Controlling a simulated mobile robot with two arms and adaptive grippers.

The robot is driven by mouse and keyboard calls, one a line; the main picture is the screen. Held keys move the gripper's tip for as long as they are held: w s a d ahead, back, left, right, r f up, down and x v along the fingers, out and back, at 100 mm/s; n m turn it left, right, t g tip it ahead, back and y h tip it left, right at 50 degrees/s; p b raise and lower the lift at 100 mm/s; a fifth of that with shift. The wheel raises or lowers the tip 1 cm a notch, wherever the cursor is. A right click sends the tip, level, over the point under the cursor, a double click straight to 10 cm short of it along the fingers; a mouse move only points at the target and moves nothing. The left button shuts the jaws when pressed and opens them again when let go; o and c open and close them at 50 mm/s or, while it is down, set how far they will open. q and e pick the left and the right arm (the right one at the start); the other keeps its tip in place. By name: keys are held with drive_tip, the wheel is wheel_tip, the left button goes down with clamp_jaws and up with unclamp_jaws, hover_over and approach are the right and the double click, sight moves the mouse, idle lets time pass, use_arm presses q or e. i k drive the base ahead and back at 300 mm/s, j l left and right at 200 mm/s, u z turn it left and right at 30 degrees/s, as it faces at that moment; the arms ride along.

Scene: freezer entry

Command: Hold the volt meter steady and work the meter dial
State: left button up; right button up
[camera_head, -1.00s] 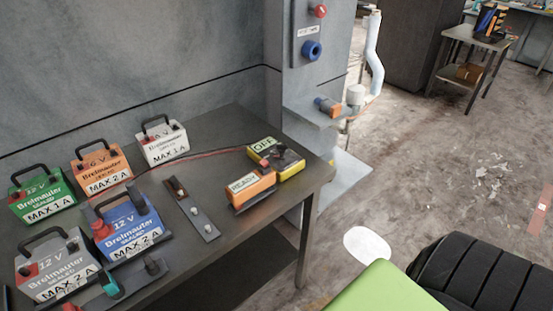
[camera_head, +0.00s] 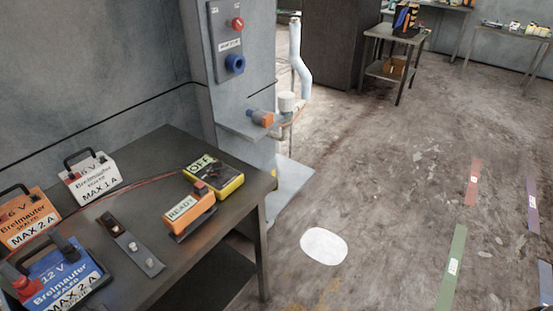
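The volt meter seems to be the yellow and black box (camera_head: 214,177) with a display reading OFF, lying near the back right of the metal table. Its dark face has a knob, partly hidden by the orange unit in front. The orange unit (camera_head: 189,209) with a READY label stands just in front of it, a red knob at its upper right. A red and a dark cable run left from near the yellow box. Neither of my grippers shows in this view.
The table (camera_head: 187,264) also bears several battery boxes, such as the blue one (camera_head: 60,271), and a dark strip with terminals (camera_head: 131,244). A grey pillar (camera_head: 228,88) with a red button and blue socket stands behind.

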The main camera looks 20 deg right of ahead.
sight(217, 165)
drive_tip(key=z, duration=0.2)
drive_tip(key=u, duration=0.85)
drive_tip(key=l+u, duration=0.3)
drive_tip(key=l, duration=0.15)
drive_tip(key=l+u, duration=0.3)
drive_tip(key=l, duration=0.15)
drive_tip(key=l+u, duration=0.3)
drive_tip(key=k+l+u, duration=0.3)
drive_tip(key=l, duration=0.2)
drive_tip(key=l+u, duration=0.3)
drive_tip(key=l, duration=0.15)
drive_tip(key=k+j, duration=0.05)
